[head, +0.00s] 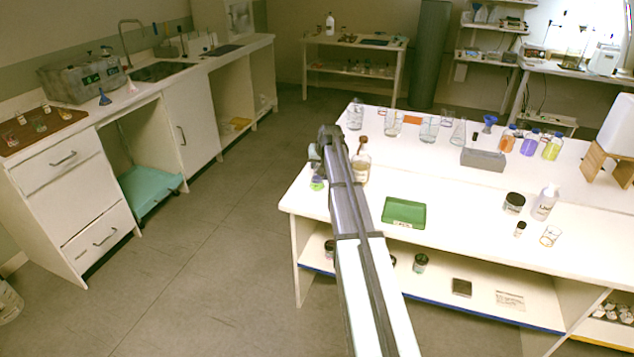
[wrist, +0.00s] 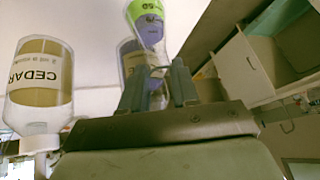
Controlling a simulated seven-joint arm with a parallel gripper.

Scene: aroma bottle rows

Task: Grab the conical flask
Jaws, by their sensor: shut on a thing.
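The conical flask (wrist: 150,28), clear with a green label, is upside down in the wrist view. Its narrow end is between the two fingers of my gripper (wrist: 157,88), which are shut on it. In the head view a small green patch (head: 317,185) shows below my gripper (head: 316,153), near the table's left end; my arm hides much of that spot. I cannot tell whether the flask touches the table.
A brown-filled CEDAR bottle (wrist: 40,75) stands close beside, also in the head view (head: 361,168). A purplish bottle (wrist: 128,60) is behind the flask. A green tray (head: 404,213) lies to the right. Several glass vessels (head: 429,129) line the table's back.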

